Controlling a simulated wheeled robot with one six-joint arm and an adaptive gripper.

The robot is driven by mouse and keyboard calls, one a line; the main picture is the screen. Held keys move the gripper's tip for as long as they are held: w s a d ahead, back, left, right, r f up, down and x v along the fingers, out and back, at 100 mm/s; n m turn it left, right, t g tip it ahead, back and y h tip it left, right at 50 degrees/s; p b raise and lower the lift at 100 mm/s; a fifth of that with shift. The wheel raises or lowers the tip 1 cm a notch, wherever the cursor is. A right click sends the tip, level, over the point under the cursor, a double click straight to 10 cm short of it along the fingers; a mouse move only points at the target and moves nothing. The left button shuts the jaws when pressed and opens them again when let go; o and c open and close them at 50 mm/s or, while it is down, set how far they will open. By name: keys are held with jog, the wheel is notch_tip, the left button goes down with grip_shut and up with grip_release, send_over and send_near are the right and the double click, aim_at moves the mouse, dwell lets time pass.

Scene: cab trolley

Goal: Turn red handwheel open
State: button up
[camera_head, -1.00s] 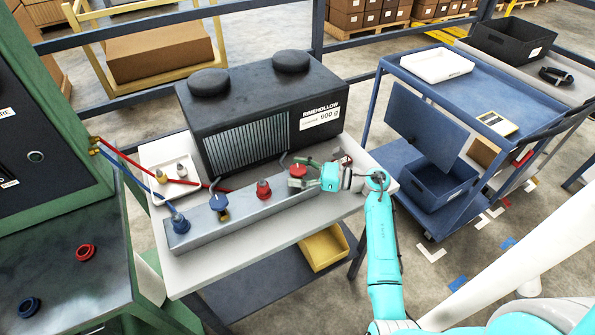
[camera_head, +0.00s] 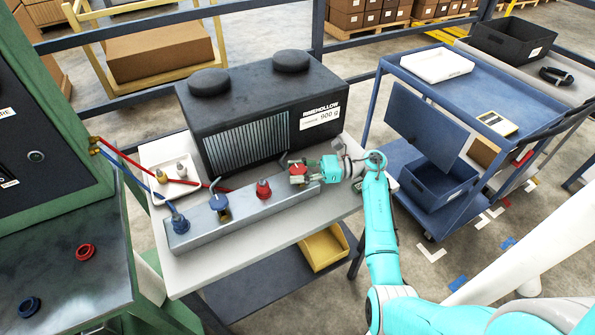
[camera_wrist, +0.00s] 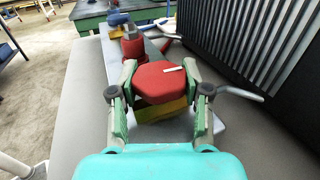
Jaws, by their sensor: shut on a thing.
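The red handwheel (camera_head: 298,167) sits at the right end of the grey manifold block (camera_head: 245,214) on the white-topped trolley. In the wrist view the red handwheel (camera_wrist: 161,82) shows as a many-sided red knob with a white mark on top and a yellow part beneath. My gripper (camera_head: 304,175) reaches it from the right. In the wrist view my gripper (camera_wrist: 160,95) has one finger on each side of the handwheel, shut on it. The fingertips' exact contact is partly hidden by the wheel.
Another red fitting (camera_head: 263,188) and a blue valve (camera_head: 219,203) stand farther left on the block. A large black unit (camera_head: 255,115) stands close behind. A white tray (camera_head: 152,163) with small fittings lies at the back left. A blue cart (camera_head: 395,165) stands to the right.

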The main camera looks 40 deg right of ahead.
jog(key=shift+n+g+y, duration=0.4)
jog(key=shift+n+g, duration=0.1)
jog(key=shift+g, duration=0.1)
jog(key=o, duration=1.2)
jog(key=v, duration=1.2)
jog(key=shift+s+f, duration=0.1)
